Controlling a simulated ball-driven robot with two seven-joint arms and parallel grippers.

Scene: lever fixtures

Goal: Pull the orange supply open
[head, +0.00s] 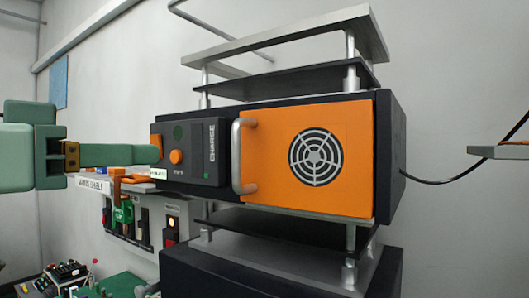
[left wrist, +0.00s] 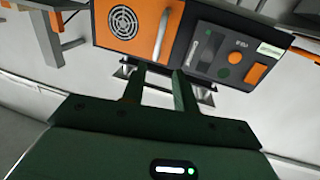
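The orange supply (head: 310,155) is a front panel with a round black-and-grey fan grille, set in a dark housing on a rack. A pale vertical bar handle (head: 237,157) stands on its left side. The panel looks flush with the housing. My left gripper (head: 152,155) is at the left end of the housing, left of the handle and apart from it. In the left wrist view its two fingers (left wrist: 159,74) are spread with nothing between them, and the handle (left wrist: 162,32) shows beyond them. My right gripper is not in view.
A dark control panel (head: 197,153) marked CHARGE, with an orange knob, is left of the handle. Rack plates (head: 300,40) lie above and below. Wall switches (head: 140,220) and a cluttered bench are at lower left. A grey ledge (head: 500,152) juts in at right.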

